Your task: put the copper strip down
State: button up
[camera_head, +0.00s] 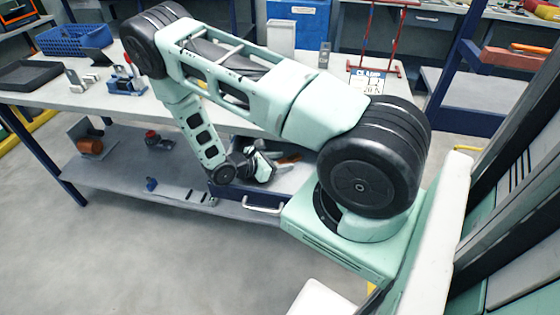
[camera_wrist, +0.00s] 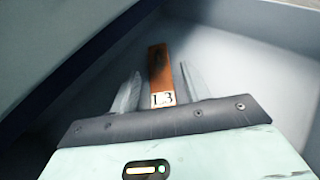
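The copper strip (camera_wrist: 158,68) is a brown-orange bar with a white label reading "L3" at its near end. In the wrist view it lies between the two fingers of my gripper (camera_wrist: 160,88), with a visible gap on each side. My gripper is open around it. The strip appears to rest on the pale floor of an open drawer (camera_wrist: 235,50); any small height above the floor is hard to tell. My arm hides part of the drawer.
The drawer's dark blue front (camera_head: 233,188) has a pale handle (camera_head: 265,208). A lower shelf (camera_head: 120,178) holds several small parts. The worktop (camera_head: 60,95) above carries a blue basket (camera_head: 72,40), a red rack frame (camera_head: 366,40) and a numbered sign (camera_head: 368,82).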

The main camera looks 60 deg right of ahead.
jog(key=shift+r, duration=0.3)
jog(key=b+v, duration=0.1)
jog(key=v, duration=0.5)
jog(key=shift+a, duration=0.2)
jog(key=shift+v, duration=0.8)
jog(key=s+a+r+m+t+y, duration=0.1)
jog(key=a+r+m+y, duration=0.15)
jog(key=a+r, duration=0.45)
jog(key=s+a+r+m+t+y, duration=0.15)
jog(key=a+r+y, duration=0.3)
jog(key=a, duration=0.55)
jog(key=s+a+r+m+t+y, duration=0.1)
jog(key=s+a+r+t+y, duration=0.2)
jog(key=s+a+r, duration=0.9)
jog(key=a+y, duration=0.2)
jog(key=y, duration=0.1)
jog(key=shift+r+m, duration=0.2)
jog(key=shift+m, duration=0.2)
jog(key=shift+w+a, duration=0.1)
